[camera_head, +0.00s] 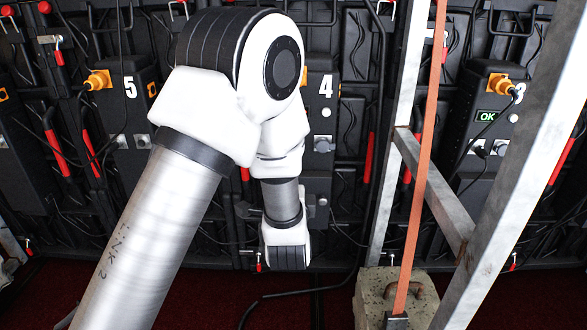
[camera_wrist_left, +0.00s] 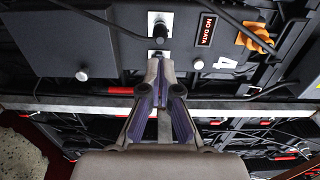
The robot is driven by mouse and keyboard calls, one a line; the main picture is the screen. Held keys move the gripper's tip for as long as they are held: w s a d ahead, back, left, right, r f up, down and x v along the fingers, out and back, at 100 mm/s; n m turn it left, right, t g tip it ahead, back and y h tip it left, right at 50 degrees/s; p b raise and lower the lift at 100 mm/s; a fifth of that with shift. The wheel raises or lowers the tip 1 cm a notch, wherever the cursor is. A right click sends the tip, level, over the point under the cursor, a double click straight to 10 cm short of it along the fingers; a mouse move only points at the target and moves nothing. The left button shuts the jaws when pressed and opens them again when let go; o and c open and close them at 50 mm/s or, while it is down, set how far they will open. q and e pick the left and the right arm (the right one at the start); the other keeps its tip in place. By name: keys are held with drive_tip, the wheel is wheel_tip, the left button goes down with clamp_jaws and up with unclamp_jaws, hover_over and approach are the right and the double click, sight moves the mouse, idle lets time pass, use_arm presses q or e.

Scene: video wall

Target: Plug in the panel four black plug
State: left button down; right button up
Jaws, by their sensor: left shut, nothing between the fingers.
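Panel four's box, marked 4 (camera_head: 325,85), stands behind my left arm in the head view, which covers much of it. In the left wrist view the 4 (camera_wrist_left: 225,62) and a lit NO DATA display (camera_wrist_left: 207,30) show on it. A round black plug (camera_wrist_left: 160,30) is at a metal socket plate on the box; I cannot tell how deep it sits. My left gripper (camera_wrist_left: 159,62) is shut and empty, its tips just below the plug and over a second metal socket plate. The head view hides the fingers. My right gripper is not in view.
An orange plug (camera_wrist_left: 255,37) sits on panel four. Box 5 (camera_head: 129,88) is at left; a box with an OK display (camera_head: 487,115) is at right. A metal ladder-like frame (camera_head: 435,195), an orange strap (camera_head: 420,160) and a concrete block (camera_head: 375,290) stand right of my arm.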

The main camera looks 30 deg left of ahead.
use_arm(q)
drive_tip(key=b+x, duration=0.2)
drive_tip(key=x, duration=0.5)
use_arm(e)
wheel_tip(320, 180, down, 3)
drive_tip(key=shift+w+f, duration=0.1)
use_arm(q)
drive_tip(key=shift+p+x, duration=0.75)
drive_tip(key=shift+p, duration=0.35)
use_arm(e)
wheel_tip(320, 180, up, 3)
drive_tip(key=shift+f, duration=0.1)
use_arm(q)
drive_tip(key=shift+r, duration=0.15)
